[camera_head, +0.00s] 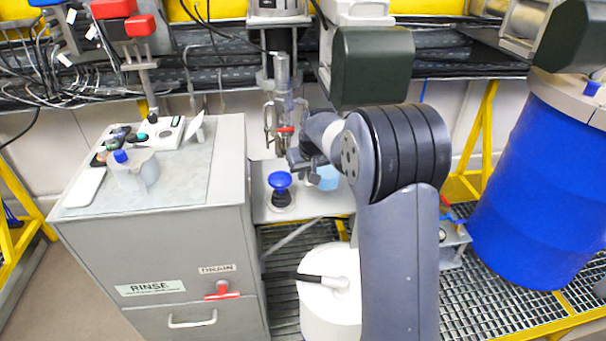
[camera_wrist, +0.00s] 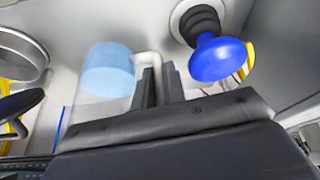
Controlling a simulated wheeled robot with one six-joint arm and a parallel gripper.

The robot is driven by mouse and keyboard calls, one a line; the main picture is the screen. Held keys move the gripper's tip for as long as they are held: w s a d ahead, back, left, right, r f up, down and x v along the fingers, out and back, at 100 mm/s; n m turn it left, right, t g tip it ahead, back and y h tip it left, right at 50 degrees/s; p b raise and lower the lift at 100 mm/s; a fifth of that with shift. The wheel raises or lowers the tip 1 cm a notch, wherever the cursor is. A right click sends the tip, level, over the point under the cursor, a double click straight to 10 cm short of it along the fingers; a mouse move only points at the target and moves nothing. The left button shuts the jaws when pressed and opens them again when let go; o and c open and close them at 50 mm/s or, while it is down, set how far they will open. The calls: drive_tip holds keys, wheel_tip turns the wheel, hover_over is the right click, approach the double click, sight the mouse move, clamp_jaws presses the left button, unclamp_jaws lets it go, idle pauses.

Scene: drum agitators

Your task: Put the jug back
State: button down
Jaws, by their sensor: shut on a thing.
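The jug is a clear vessel with pale blue liquid (camera_head: 328,177); in the head view my arm hides most of it. In the wrist view the jug (camera_wrist: 108,70) is on the left, with its pale handle between my fingers. My gripper (camera_wrist: 160,86) is shut on that handle. In the head view my gripper (camera_head: 304,161) is over the grey shelf (camera_head: 305,207), right of the blue mushroom knob. I cannot tell whether the jug touches the shelf.
The blue knob (camera_head: 280,181) stands close to the jug; it also shows in the wrist view (camera_wrist: 216,58). Glassware with a red tap (camera_head: 284,128) hangs behind. A grey cabinet (camera_head: 180,240) stands left, with a translucent container (camera_head: 133,172) on top. A blue drum (camera_head: 540,185) stands right.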

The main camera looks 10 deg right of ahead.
drive_tip(key=shift+w+p+x, duration=0.25)
drive_tip(key=shift+p+x, duration=0.25)
drive_tip(key=shift+x, duration=1.55)
drive_tip(key=shift+r, duration=0.15)
drive_tip(key=c, duration=1.7)
unclamp_jaws()
drive_tip(key=shift+c, duration=0.2)
drive_tip(key=shift+r, duration=0.1)
drive_tip(key=b+v, duration=0.1)
drive_tip(key=v, duration=1)
drive_tip(key=shift+s+r, duration=0.15)
drive_tip(key=shift+r, duration=0.25)
